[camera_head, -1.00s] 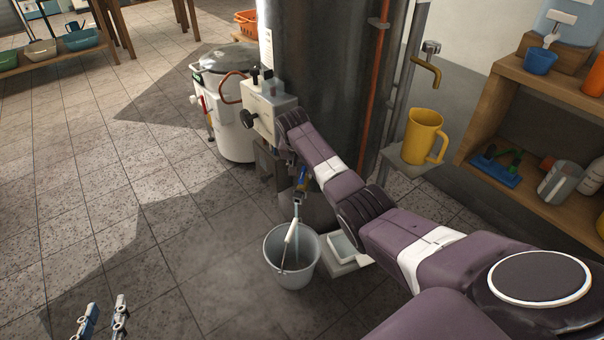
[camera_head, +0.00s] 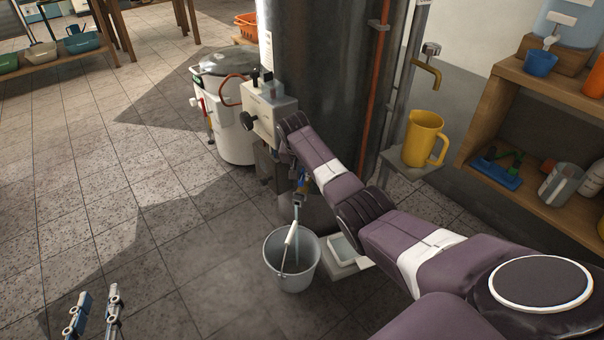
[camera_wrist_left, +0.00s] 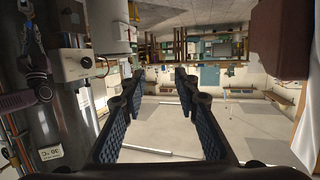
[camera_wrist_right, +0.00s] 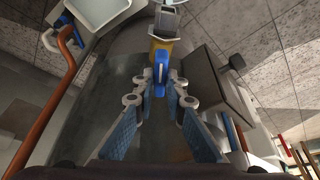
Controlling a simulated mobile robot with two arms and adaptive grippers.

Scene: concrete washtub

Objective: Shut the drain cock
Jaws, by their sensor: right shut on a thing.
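The drain cock (camera_head: 301,178) sits low on the tall metal tank, above a grey bucket (camera_head: 292,262). It has a yellow body and a grey spout that points down to the bucket. In the right wrist view its blue lever (camera_wrist_right: 160,72) lies between the fingertips of my right gripper (camera_wrist_right: 160,90), which is shut on it. In the head view my right arm mostly hides that gripper. My left gripper (camera_head: 95,318) is at the bottom left of the head view, away from the cock. Its fingers are apart and empty in the left wrist view (camera_wrist_left: 160,80).
A control box (camera_head: 270,112) juts from the tank (camera_head: 335,70) above the cock. A white tray (camera_head: 345,252) stands beside the bucket. A yellow jug (camera_head: 424,138) stands on a small shelf, near a wooden shelf unit (camera_head: 480,120). The floor at left is clear.

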